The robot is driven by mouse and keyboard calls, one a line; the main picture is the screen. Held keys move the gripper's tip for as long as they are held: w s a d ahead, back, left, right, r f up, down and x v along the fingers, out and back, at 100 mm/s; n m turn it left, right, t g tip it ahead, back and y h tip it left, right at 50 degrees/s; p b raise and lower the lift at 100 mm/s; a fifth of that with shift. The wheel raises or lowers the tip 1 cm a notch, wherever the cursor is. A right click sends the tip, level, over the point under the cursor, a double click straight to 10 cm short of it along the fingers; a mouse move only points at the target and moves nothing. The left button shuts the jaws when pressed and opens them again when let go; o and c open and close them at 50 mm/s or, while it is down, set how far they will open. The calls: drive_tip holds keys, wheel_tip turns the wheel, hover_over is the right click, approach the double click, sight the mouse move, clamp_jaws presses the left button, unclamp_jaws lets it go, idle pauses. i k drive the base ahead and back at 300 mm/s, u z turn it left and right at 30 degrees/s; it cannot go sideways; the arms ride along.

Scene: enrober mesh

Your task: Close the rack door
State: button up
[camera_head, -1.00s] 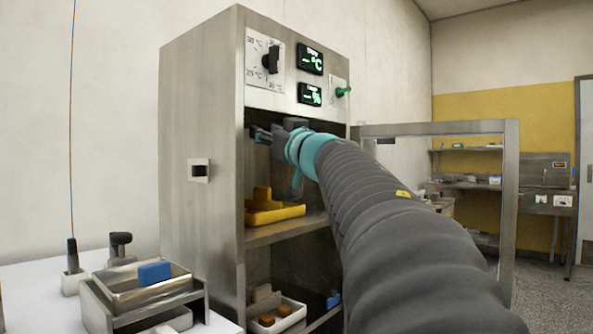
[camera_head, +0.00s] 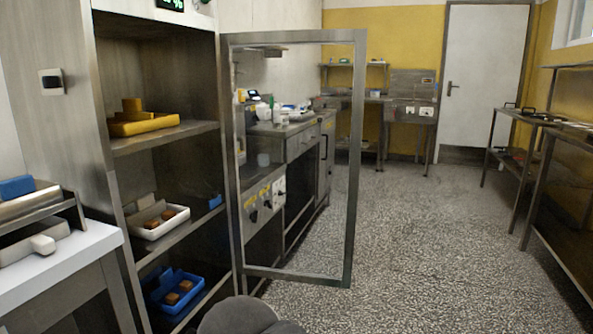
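The rack (camera_head: 98,105) is a tall steel cabinet at the left with its front open. Its door (camera_head: 352,165), a steel frame around a clear pane, stands swung open to the right, hinged on the rack's right side. On the shelves inside are a yellow tray (camera_head: 145,126), a white tray (camera_head: 156,226) with brown pieces, and a blue tray (camera_head: 176,287) with brown pieces. My gripper is out of view; only a dark grey rounded part of my arm shows at the bottom edge.
A white table (camera_head: 60,262) with a metal tray holder stands left of the rack. Counters (camera_head: 300,138) show behind the door pane. Steel tables (camera_head: 545,130) stand along the right wall. The speckled floor (camera_head: 420,240) in front and right of the door is clear.

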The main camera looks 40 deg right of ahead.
sight(358, 36)
drive_tip(key=z, duration=2.45)
drive_tip(key=i, duration=3.4)
drive_tip(key=u, duration=4.6)
drive_tip(key=k, duration=0.2)
drive_tip(key=z, duration=0.4)
